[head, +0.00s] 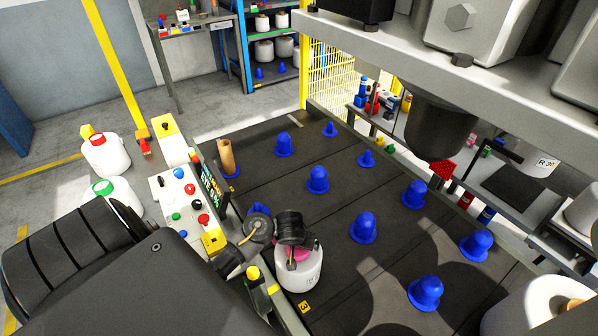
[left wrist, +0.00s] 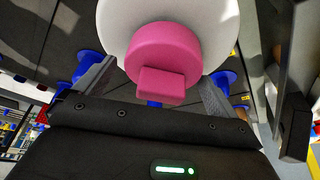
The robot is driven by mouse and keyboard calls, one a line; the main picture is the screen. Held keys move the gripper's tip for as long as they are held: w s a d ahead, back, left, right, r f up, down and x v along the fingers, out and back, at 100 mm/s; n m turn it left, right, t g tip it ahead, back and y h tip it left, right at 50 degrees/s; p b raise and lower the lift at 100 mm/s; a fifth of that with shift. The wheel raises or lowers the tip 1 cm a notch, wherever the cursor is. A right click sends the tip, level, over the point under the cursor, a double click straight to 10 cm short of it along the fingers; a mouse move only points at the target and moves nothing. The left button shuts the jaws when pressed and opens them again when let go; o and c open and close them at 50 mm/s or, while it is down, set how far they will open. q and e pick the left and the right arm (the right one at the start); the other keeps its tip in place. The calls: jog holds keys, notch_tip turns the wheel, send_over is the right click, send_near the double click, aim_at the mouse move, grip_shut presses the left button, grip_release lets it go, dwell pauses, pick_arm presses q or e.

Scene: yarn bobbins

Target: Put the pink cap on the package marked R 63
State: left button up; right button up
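The pink cap (left wrist: 167,55) has a square knob and sits between the fingers of my left gripper (left wrist: 157,95) in the left wrist view. The fingers stand wide apart, with the cap between them and no clear contact. A white package (head: 300,273) stands on the dark conveyor below the gripper in the head view; it also shows behind the cap in the left wrist view (left wrist: 218,25). The cap is at the package's top; whether it is seated cannot be told. No R 63 marking is readable on it. My right gripper is not in view.
Several blue bobbin holders (head: 362,228) stand on the conveyor (head: 310,222), one with a brown tube (head: 226,156). A control panel (head: 180,198) lies left. A package marked R 30 (head: 532,158) stands right.

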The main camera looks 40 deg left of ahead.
pick_arm(q)
jog(key=p+v, duration=0.5)
jog(key=v, duration=0.5)
jog(key=shift+w+r+p, duration=0.1)
jog(key=shift+p, duration=0.3)
jog(key=shift+s+r, duration=0.2)
jog(key=shift+r, duration=0.15)
